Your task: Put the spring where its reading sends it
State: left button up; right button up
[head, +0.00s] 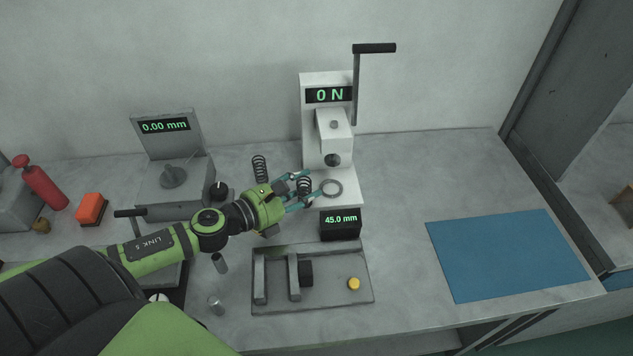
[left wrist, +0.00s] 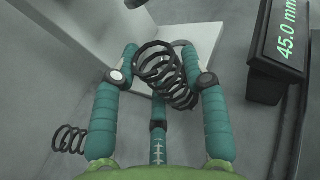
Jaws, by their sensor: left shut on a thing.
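My left gripper (head: 310,186) is shut on a dark coil spring (head: 304,185), just left of the ring (head: 331,188) on the base of the white press (head: 313,120). The left wrist view shows the held spring (left wrist: 168,75) between the fingertips, tilted in that picture. A second dark spring (head: 260,168) stands on the bench behind the gripper; it also shows at the lower left of the left wrist view (left wrist: 70,138). The press display (head: 330,95) reads 0 N and the small black display (head: 340,220) reads 45.0 mm. My right gripper is not in view.
A grey gauge (head: 167,140) reading 0.00 mm stands at the left. A grey fixture tray (head: 330,295) with upright plates and a yellow button (head: 354,284) lies in front. A blue mat (head: 508,254) lies at the right. The press lever (head: 374,48) rises at the back.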

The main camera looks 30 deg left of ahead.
pick_arm(q)
jog(key=s, duration=0.1)
jog(key=s+a, duration=0.1)
jog(key=s, duration=0.1)
jog(key=s+b, duration=0.1)
jog(key=shift+s+a+f, duration=0.15)
jog(key=shift+s+a, duration=0.15)
notch_tip(320, 180, up, 14)
jog(key=p, duration=0.5)
jog(key=shift+p, duration=0.3)
